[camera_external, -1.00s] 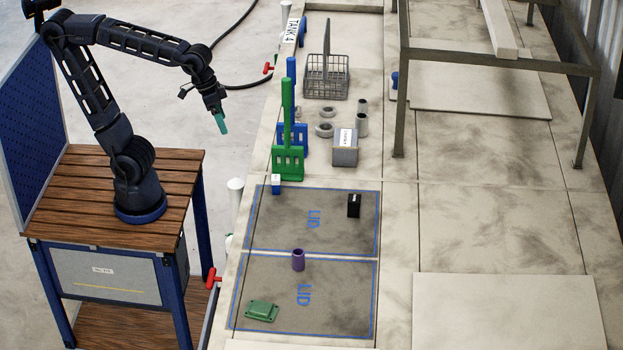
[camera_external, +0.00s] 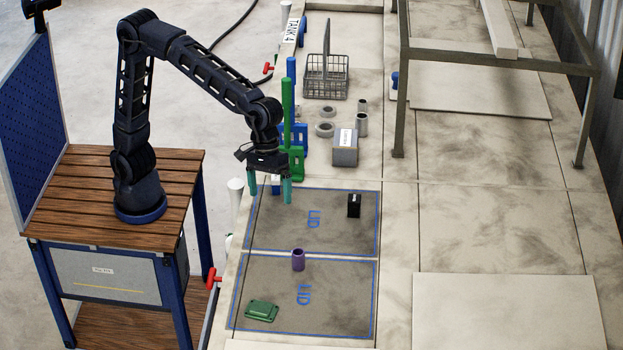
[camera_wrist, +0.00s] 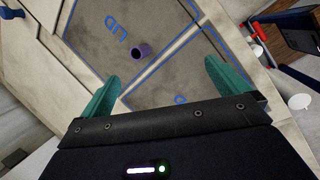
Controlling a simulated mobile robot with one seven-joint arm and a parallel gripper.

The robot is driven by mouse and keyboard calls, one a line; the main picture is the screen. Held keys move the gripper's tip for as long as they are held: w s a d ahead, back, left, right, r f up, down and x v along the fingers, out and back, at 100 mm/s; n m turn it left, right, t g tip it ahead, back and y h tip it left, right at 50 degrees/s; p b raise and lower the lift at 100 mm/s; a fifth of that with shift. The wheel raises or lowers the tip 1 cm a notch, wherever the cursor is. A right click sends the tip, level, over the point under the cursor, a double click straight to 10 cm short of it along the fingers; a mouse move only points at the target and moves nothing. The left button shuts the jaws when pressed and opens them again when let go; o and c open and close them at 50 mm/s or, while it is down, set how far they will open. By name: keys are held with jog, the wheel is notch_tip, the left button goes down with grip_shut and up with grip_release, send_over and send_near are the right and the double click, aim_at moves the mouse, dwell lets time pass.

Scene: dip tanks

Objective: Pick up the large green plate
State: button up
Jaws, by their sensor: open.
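A green plate (camera_external: 262,310) with a raised middle lies flat on the near lid panel, towards its left front corner, in the external view. I cannot make it out in the wrist view. My gripper (camera_external: 270,194) is open and empty, with its teal fingers pointing down above the left back part of the far lid panel. It is well behind the plate and apart from it. The fingers also show spread in the wrist view (camera_wrist: 162,70).
A purple cylinder (camera_external: 298,260) stands near the seam between the lids; a black block (camera_external: 354,206) stands at right. A green rack (camera_external: 296,163) with a tall handle is partly hidden behind my gripper. A grey box (camera_external: 345,148) stands behind. The near lid is mostly clear.

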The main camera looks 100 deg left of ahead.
aim_at(261, 306)
jog(key=w+d+f+n+g, duration=0.15)
jog(key=d+f, duration=0.25)
jog(key=d, duration=0.6)
jog(key=d+f+n+g, duration=0.1)
jog(key=d+f+n, duration=0.25)
jog(key=d, duration=0.75)
jog(key=shift+m+t+h, duration=0.3)
jog(key=shift+m+t, duration=0.05)
jog(key=shift+m, duration=0.05)
jog(key=shift+s+a+x, duration=0.1)
jog(key=shift+a+x, duration=0.05)
jog(key=shift+x, duration=1.7)
jog(key=shift+s+a+x, duration=0.1)
jog(key=shift+a+x, duration=0.05)
jog(key=shift+x, duration=1.7)
jog(key=shift+a+x, duration=0.1)
jog(key=shift+x, duration=1.7)
jog(key=shift+f, duration=0.1)
jog(key=c, duration=1.2)
jog(key=shift+o, duration=0.2)
